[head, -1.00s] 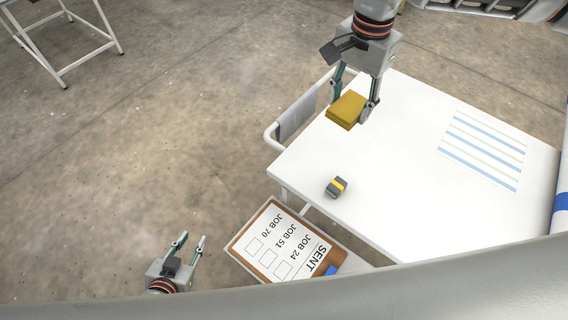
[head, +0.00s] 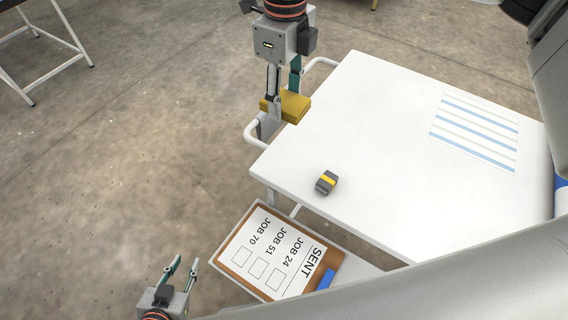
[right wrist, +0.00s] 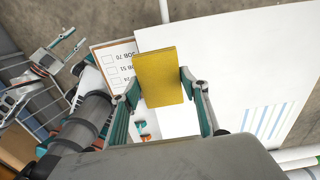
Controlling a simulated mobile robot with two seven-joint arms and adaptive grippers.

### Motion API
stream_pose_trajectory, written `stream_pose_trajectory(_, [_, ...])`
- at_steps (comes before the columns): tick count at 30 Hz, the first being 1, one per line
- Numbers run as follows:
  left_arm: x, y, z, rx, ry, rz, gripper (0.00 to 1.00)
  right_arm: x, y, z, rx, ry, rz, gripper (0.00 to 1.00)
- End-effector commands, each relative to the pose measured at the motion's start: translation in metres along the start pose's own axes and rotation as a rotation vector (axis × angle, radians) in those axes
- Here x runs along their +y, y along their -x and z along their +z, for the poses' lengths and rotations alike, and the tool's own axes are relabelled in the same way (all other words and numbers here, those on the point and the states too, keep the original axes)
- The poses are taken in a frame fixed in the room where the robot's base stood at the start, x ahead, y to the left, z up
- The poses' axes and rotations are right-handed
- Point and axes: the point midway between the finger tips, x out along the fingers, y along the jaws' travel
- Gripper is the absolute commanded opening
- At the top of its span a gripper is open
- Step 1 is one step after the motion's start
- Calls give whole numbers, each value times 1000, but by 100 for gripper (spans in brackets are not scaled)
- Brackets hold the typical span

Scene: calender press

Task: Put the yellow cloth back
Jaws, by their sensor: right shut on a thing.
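The yellow cloth (head: 294,106) is a folded, thick rectangular pad. My right gripper (head: 284,96) is shut on it and holds it over the left edge of the white table (head: 370,120), near the white rail (head: 256,142). In the right wrist view the cloth (right wrist: 160,77) sits between the two fingers. I cannot tell whether the cloth touches the rail. My left gripper (head: 182,270) is open and empty at the lower left, over the floor and away from the table.
A grey hanging piece (head: 266,126) shows at the rail, partly hidden by the cloth. A small grey block with a yellow band (head: 326,183) and a blue-striped sheet (head: 475,132) lie on the table. A clipboard (head: 236,259) is at the near left. The table's middle is clear.

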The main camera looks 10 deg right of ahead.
Motion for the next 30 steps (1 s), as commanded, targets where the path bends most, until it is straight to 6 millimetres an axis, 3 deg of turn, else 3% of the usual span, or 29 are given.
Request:
stream_pose_trajectory(5, [0, -1, 0, 3, -2, -1, 28, 1, -24, 0, 5, -27, 3, 24])
stream_pose_trajectory(19, [-4, -5, 4, 3, -11, -8, 28, 2, -135, 0, 5, -25, 5, 24])
stream_pose_trajectory(30, [-5, -7, 5, 3, -14, -10, 28, 1, -167, 0, 4, -25, 2, 24])
